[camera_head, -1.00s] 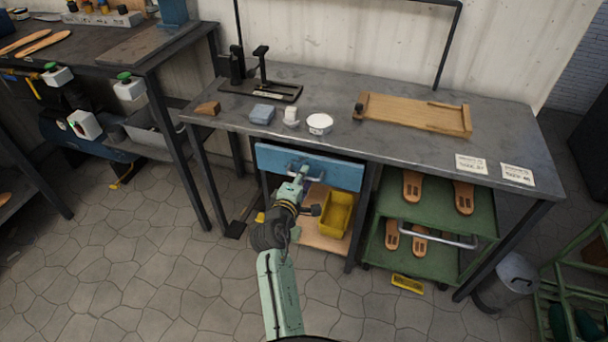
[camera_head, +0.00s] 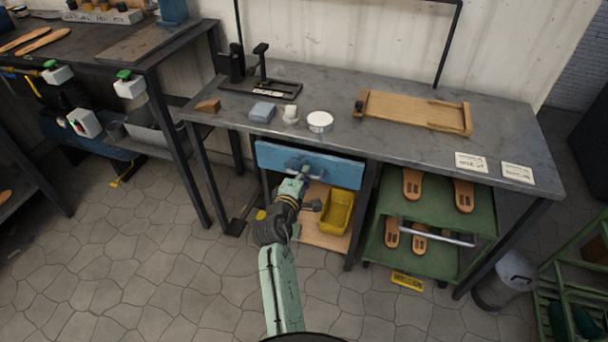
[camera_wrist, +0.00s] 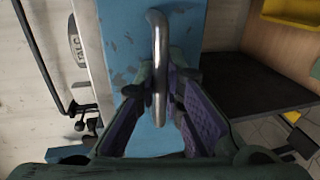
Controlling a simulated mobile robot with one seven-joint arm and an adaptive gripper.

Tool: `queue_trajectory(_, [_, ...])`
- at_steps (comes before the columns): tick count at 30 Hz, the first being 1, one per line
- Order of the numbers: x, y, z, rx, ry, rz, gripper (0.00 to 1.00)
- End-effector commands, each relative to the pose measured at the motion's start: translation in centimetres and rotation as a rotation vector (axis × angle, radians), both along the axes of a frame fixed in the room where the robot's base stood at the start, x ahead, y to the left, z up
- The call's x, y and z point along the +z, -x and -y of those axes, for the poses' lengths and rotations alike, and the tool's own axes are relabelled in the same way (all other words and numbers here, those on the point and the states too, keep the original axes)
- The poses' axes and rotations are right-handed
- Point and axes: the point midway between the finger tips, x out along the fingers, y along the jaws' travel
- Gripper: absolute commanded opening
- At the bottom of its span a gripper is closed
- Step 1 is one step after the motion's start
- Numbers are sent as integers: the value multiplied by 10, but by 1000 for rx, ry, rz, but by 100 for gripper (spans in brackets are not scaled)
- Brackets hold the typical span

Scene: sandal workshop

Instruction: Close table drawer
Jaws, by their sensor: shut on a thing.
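The blue table drawer (camera_head: 335,172) sits under the left part of the grey workbench's front edge. Its scuffed blue front also fills the middle of the wrist view (camera_wrist: 122,40). I see no open interior above the front; how far it stands out is hard to tell. A metal bar handle (camera_wrist: 157,35) runs along the drawer front. My gripper (camera_wrist: 161,78) is shut on this handle, with one finger on each side of it. In the head view my gripper (camera_head: 298,170) covers most of the handle.
The workbench top (camera_head: 350,145) carries a wooden tray (camera_head: 415,112), a white round tin (camera_head: 320,122) and a blue block (camera_head: 262,112). Below the drawer is a yellow bin (camera_head: 337,212) on a shelf. A green cart (camera_head: 450,205) with sandal soles stands to the right.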

Motion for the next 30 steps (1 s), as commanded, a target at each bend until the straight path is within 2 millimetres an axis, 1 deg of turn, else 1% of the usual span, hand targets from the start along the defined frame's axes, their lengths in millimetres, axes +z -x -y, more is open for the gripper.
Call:
queue_trajectory(16, [0, -1, 0, 0, 0, 0, 0])
queue_trajectory(17, [0, -3, 1, -1, 0, 0, 0])
queue_trajectory(24, [1, -38, 13, -2, 0, 1, 0])
queue_trajectory(27, [0, -43, 14, -1, 0, 0, 0])
queue_trajectory(30, [1, -44, 14, 0, 1, 2, 0])
